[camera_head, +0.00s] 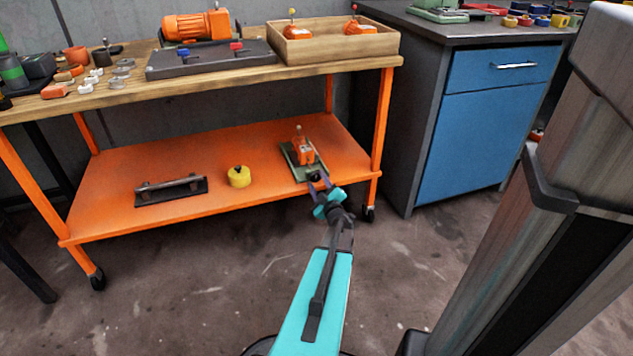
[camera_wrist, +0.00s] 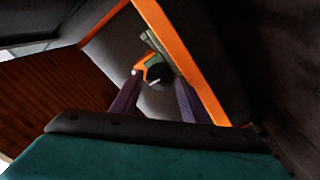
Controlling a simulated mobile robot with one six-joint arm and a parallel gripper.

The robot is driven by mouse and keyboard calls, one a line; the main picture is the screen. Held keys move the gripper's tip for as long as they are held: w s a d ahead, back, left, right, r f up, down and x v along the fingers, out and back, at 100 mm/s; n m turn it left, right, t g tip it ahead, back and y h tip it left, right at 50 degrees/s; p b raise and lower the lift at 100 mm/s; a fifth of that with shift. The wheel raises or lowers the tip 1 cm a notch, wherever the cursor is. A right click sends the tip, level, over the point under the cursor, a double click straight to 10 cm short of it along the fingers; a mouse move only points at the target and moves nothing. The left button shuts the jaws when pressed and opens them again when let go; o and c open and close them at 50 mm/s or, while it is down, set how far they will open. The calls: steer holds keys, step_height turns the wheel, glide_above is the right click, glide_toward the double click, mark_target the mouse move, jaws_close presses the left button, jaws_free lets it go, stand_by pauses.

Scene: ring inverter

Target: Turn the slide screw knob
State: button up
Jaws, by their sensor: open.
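The slide screw (camera_head: 304,150) stands on the orange lower shelf near its right end, an orange body on a green base plate. Its dark round knob (camera_head: 315,177) faces the front edge of the shelf. My gripper (camera_head: 320,187) is open just in front of the knob, reaching in from the front. In the wrist view my gripper (camera_wrist: 155,98) shows two dark purple fingers spread apart. The dark knob (camera_wrist: 158,74) shows beyond and between the fingertips, with the orange body (camera_wrist: 143,66) behind it. I cannot tell whether a finger touches the knob.
On the lower shelf (camera_head: 262,140) a yellow round part (camera_head: 239,176) and a black fixture with a bar (camera_head: 171,189) stand to the left. The wooden tabletop (camera_head: 125,95) overhangs the shelf. An orange table leg (camera_head: 382,120) and a blue cabinet (camera_head: 487,125) are to the right.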

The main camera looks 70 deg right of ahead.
steer(key=p+v, duration=0.3)
steer(key=v, duration=1)
